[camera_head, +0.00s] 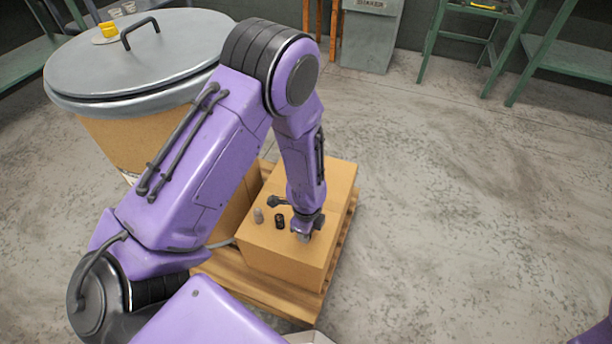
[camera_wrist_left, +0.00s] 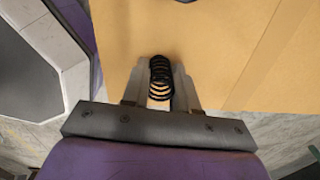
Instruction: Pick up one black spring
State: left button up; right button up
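One black spring (camera_wrist_left: 160,78) is between the two fingers of my left gripper in the left wrist view, with the fingers against its sides. The same gripper (camera_head: 303,236) is low over the front right of the cardboard box top (camera_head: 262,240) in the head view; the spring in it cannot be made out there. Another black spring (camera_head: 280,221) stands on the box just left of the gripper. A grey spring (camera_head: 258,215) stands further left. Whether the held spring touches the box cannot be told. My right gripper is not in view.
The box stands on a wooden pallet (camera_head: 258,296). A large drum with a grey lid (camera_head: 135,58) and black handle stands at the back left. Green tables (camera_head: 570,62) stand at the back right. The floor to the right is clear.

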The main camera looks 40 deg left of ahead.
pick_arm(q)
grip_shut()
jog(key=shift+r, duration=0.1)
